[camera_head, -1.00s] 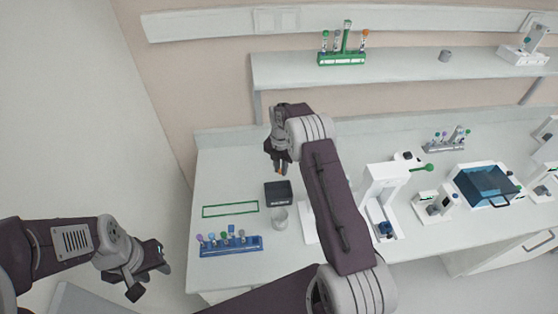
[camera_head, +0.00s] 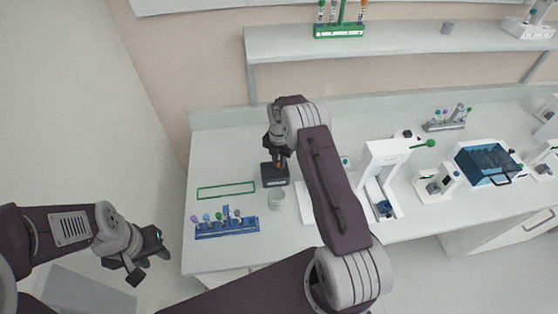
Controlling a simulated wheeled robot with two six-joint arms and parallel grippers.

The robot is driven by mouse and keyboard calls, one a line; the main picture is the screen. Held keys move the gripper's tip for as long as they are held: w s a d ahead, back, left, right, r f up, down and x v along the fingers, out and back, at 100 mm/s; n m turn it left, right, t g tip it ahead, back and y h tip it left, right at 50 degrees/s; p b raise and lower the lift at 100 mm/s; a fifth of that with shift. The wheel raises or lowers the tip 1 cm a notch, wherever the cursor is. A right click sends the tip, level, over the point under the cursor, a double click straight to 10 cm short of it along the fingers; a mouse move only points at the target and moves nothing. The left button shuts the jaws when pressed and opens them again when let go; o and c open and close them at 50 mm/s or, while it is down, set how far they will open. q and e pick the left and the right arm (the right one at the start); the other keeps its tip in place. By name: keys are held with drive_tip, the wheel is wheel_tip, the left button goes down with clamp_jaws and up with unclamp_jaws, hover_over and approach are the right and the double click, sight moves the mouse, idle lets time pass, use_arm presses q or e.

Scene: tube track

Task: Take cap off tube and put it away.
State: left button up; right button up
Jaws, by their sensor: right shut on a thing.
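My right gripper (camera_head: 279,152) points down at the back edge of a small dark open box (camera_head: 276,181) on the bench. It is shut on a small orange cap (camera_head: 280,165), partly hidden by the fingers. A blue rack (camera_head: 228,230) at the front left of the bench holds several tubes with purple, blue, green and other caps. Which tube lacks its cap is too small to tell. My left gripper (camera_head: 150,262) is open and empty, left of the bench and away from the rack.
A clear beaker (camera_head: 276,200) stands just in front of the dark box. A green outlined rectangle (camera_head: 226,190) marks bare bench on the left. White devices (camera_head: 383,175) stand to the right. A shelf (camera_head: 400,40) above holds a green tube rack (camera_head: 339,31).

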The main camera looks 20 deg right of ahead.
drive_tip(key=o, duration=0.9)
drive_tip(key=shift+r, duration=0.1)
drive_tip(key=shift+r, duration=0.1)
wheel_tip(320, 180, up, 8)
drive_tip(key=b, duration=0.3)
drive_tip(key=shift+r, duration=0.45)
